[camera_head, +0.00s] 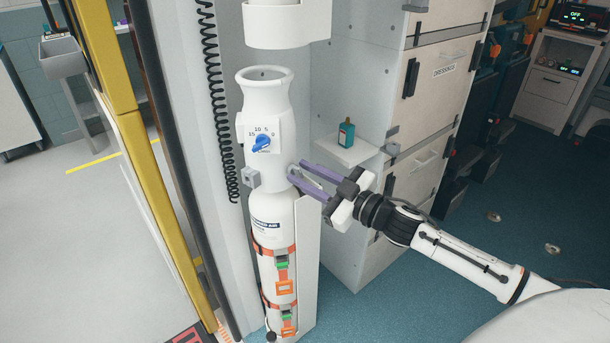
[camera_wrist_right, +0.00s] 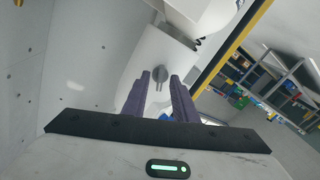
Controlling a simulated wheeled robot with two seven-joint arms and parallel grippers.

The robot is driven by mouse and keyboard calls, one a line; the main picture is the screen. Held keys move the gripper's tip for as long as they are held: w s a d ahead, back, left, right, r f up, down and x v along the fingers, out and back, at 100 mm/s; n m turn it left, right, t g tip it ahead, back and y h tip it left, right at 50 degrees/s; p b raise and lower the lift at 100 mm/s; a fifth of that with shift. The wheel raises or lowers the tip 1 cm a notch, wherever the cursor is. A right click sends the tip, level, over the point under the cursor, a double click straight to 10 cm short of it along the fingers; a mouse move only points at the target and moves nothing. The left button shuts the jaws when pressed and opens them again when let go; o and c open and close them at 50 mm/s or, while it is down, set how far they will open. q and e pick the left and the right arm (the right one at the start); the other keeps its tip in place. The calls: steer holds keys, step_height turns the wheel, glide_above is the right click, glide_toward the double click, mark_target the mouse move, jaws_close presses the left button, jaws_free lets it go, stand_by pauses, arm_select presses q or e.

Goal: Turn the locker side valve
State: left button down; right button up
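A tall white cylinder (camera_head: 272,100) stands upright against the locker wall in the head view. Its front has a blue dial knob (camera_head: 261,143) on a numbered plate. A small grey valve knob (camera_wrist_right: 160,74) on the cylinder's side shows in the right wrist view. My right gripper (camera_head: 297,171) has its purple fingers pointing at the cylinder's right side. In the wrist view the right gripper (camera_wrist_right: 160,78) is open, with the knob showing between and just beyond the fingertips. I cannot tell whether they touch it. My left gripper is not in view.
A small shelf (camera_head: 352,153) with a green bottle (camera_head: 346,132) stands just behind and above my right gripper. Orange straps (camera_head: 284,287) hold the cylinder low down. White drawers (camera_head: 425,160) stand to the right. A yellow post (camera_head: 150,180) is at the left.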

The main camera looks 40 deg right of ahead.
steer(key=shift+w, duration=0.1)
steer(key=shift+c, duration=0.5)
jaws_close()
steer(key=shift+n, duration=0.3)
steer(key=n+p, duration=0.1)
steer(key=n, duration=0.1)
steer(key=shift+n, duration=0.3)
steer(key=n, duration=0.2)
steer(key=shift+a+n+p, duration=0.1)
steer(key=shift+n+p, duration=0.2)
steer(key=shift+n, duration=0.1)
steer(key=n, duration=0.5)
steer(key=shift+f, duration=0.15)
steer(key=shift+n+b, duration=0.35)
steer(key=shift+n, duration=2.15)
